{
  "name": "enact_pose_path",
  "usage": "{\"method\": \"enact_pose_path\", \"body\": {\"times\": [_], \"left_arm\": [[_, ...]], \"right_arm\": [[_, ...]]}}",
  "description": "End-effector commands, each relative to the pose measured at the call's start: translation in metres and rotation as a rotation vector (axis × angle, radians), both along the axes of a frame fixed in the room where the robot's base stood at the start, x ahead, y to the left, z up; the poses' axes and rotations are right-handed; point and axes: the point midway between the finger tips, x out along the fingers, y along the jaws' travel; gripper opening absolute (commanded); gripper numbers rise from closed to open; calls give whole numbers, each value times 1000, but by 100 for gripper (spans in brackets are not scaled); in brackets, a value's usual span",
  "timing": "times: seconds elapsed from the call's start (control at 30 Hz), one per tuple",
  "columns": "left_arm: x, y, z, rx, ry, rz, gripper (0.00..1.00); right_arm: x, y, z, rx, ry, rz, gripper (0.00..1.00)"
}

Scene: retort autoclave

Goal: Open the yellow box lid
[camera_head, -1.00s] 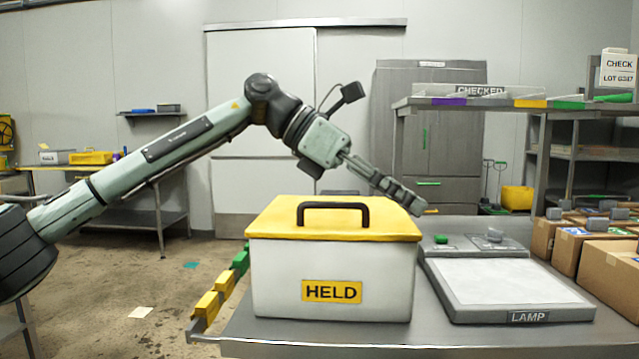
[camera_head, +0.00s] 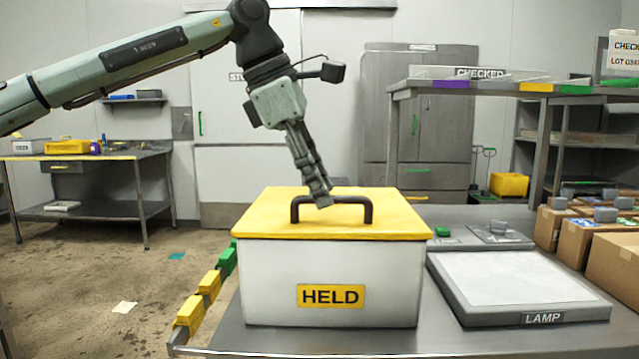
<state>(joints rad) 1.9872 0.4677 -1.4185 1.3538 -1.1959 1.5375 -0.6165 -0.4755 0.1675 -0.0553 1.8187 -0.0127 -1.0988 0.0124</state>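The white box (camera_head: 270,285) with a "HELD" label stands on the grey metal table. Its yellow lid (camera_head: 370,226) lies flat and closed on top. A dark arched handle (camera_head: 354,200) stands up from the lid. The fingers look close together and edge-on. I cannot tell whether they are around the bar or only in front of or above it. My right gripper is out of view.
A lamp panel (camera_head: 515,285) lies right of the box. Cardboard boxes (camera_head: 575,238) stand at the far right. A shelf marked "CHECKED" (camera_head: 470,86) rises behind. Yellow and green blocks (camera_head: 209,285) line the table's left edge. Bare table shows between box and panel.

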Motion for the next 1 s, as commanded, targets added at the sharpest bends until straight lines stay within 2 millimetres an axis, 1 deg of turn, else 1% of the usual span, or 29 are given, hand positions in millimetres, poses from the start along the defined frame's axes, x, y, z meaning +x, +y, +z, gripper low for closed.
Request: {"method": "enact_pose_path", "body": {"times": [0.27, 0.3, 0.5, 0.57, 1.0], "left_arm": [[0, -1, -3, 0, 1, 0, 32], [0, -1, -3, 0, 1, 0, 31], [0, -1, -3, 0, 1, 0, 6], [0, -2, -3, 0, 1, 0, 0], [-1, -1, -2, -1, 1, -1, 0]], "right_arm": [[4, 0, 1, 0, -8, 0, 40], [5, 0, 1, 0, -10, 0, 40], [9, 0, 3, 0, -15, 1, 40], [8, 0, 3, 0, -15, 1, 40], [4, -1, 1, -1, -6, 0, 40]]}}
